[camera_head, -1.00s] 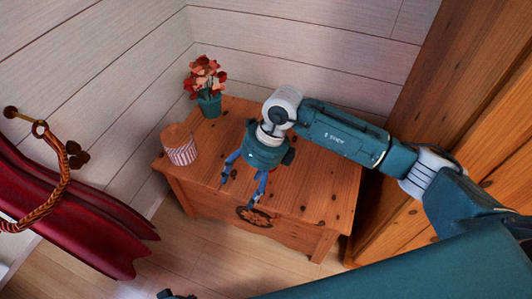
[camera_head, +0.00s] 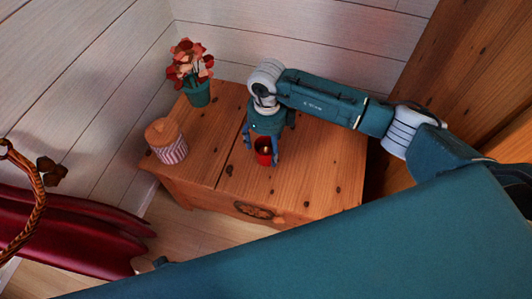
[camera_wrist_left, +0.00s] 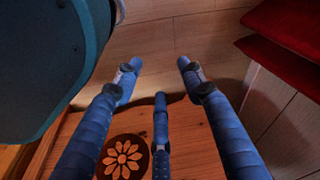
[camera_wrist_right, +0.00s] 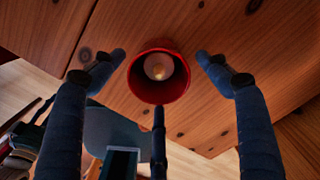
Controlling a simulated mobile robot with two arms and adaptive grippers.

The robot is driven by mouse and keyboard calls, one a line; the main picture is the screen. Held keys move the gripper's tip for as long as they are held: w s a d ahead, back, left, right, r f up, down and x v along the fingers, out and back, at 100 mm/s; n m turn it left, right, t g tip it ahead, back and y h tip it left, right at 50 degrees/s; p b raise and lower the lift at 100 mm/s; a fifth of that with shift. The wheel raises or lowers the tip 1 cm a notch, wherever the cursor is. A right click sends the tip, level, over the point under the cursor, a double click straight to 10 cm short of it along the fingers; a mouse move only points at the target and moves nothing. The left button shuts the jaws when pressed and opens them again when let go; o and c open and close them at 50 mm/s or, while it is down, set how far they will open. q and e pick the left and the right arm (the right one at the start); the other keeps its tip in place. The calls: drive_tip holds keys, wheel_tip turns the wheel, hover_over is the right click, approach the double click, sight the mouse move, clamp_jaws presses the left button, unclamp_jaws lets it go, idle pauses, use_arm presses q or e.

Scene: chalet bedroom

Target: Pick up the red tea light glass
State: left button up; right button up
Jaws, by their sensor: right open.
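The red tea light glass (camera_head: 264,152) stands upright on the wooden chest, below my right gripper (camera_head: 263,149) in the head view. In the right wrist view the red tea light glass (camera_wrist_right: 158,80) shows its open mouth with a pale candle inside. The fingers of my right gripper (camera_wrist_right: 160,62) are spread, one on each side of the glass, with gaps between them and it. My left gripper (camera_wrist_left: 160,68) has its fingers spread and empty in the left wrist view, over the floor by the chest's front edge.
On the wooden chest (camera_head: 310,170) stand a striped pot with a wooden lid (camera_head: 166,142) and a teal vase of red flowers (camera_head: 196,88), both left of the right gripper. The chest's right part is clear.

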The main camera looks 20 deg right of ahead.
drive_tip(key=f, duration=0.3)
drive_tip(key=shift+w+f, duration=0.25)
drive_tip(key=shift+f, duration=0.05)
use_arm(q)
drive_tip(key=shift+w+r, duration=0.5)
drive_tip(key=shift+r, duration=0.35)
use_arm(e)
drive_tip(key=shift+c, duration=0.3)
drive_tip(key=c, duration=1.3)
drive_tip(key=shift+a, duration=0.1)
drive_tip(key=shift+r, duration=0.15)
